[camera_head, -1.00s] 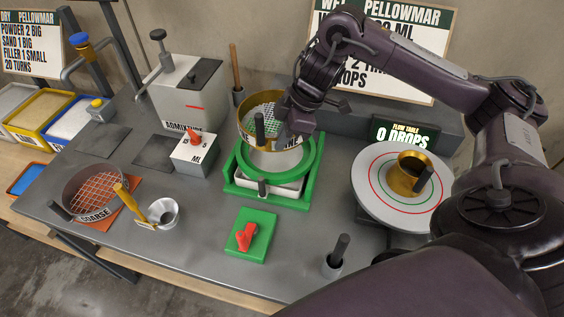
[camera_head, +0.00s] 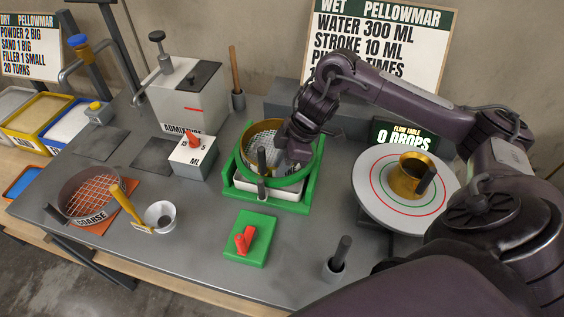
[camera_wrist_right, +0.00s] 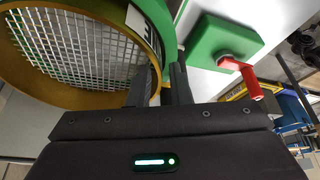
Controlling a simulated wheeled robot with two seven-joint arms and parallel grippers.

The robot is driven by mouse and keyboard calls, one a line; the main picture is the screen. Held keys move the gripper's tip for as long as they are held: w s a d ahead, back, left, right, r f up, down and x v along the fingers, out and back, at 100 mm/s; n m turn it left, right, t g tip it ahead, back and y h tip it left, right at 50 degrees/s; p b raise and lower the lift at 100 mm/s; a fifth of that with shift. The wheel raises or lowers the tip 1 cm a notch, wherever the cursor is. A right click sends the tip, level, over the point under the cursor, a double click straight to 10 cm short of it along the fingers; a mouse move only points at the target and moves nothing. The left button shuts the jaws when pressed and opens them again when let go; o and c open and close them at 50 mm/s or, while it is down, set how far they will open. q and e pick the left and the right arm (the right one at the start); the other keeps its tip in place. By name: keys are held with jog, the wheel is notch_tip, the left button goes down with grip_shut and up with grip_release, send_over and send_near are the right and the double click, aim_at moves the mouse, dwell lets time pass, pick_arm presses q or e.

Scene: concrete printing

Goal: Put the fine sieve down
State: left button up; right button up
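The fine sieve (camera_head: 247,133) has a brass rim, pale mesh and a dark upright handle. In the head view it sits low within the green ring of the stand (camera_head: 229,187), above a white tray (camera_head: 286,192). My right gripper (camera_head: 297,158) is at the sieve's right side. In the right wrist view its two dark fingers (camera_wrist_right: 160,86) stand apart on either side of the brass rim (camera_wrist_right: 151,50), with a gap showing between them. The arm hides part of the sieve's right side. My left gripper is out of view.
A green block with a red lever (camera_head: 247,239) stands in front of the stand. The coarse sieve (camera_head: 88,190), a small cup (camera_head: 160,215) and the admixture box (camera_head: 194,158) are to the left. The flow table with a brass mould (camera_head: 404,176) is at the right.

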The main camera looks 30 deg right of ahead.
jog(key=shift+o, duration=0.6)
jog(key=shift+d+r, duration=0.15)
jog(key=shift+r, duration=0.1)
jog(key=v, duration=0.2)
jog(key=shift+s+d+r+b, duration=0.1)
jog(key=shift+r+b, duration=0.25)
jog(key=p+v, duration=0.3)
jog(key=v, duration=0.5)
jog(key=shift+r, duration=0.35)
jog(key=shift+s+f, duration=0.1)
jog(key=shift+s, duration=0.05)
